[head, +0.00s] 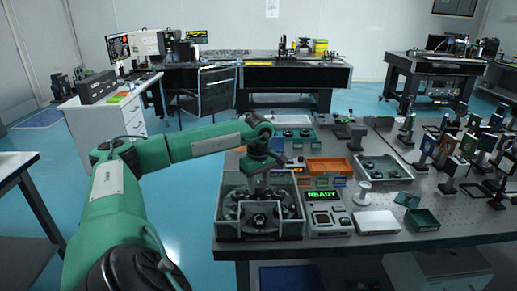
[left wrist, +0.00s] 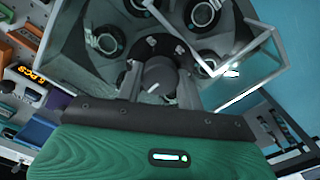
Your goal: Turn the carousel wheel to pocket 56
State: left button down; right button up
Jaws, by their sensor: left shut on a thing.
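The carousel (head: 230,232) is a clear-walled box at the left front of the near optical table, with a dark wheel of round pockets inside. My left gripper (head: 259,184) reaches down into it from above. In the left wrist view my left gripper (left wrist: 160,84) has its two fingers shut on the grey round knob (left wrist: 158,74) at the wheel's hub. Pale-rimmed pockets (left wrist: 203,13) show around the hub. Their numbers are too small to read, and my gripper hides part of the wheel. My right gripper is not in view.
A control box (head: 327,219) with a green display reading like "READY" stands right of the carousel. The table's front edge is close.

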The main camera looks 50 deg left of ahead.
pick_arm(q)
jog(key=shift+a+r, duration=0.1)
jog(key=shift+r, duration=0.1)
jog(key=c, duration=1.1)
grip_release()
jog(key=shift+w, duration=0.1)
jog(key=shift+o, duration=1)
jog(key=shift+f, duration=0.1)
notch_tip(320, 180, up, 14)
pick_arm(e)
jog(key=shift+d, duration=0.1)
pick_arm(q)
jog(key=shift+f, duration=0.1)
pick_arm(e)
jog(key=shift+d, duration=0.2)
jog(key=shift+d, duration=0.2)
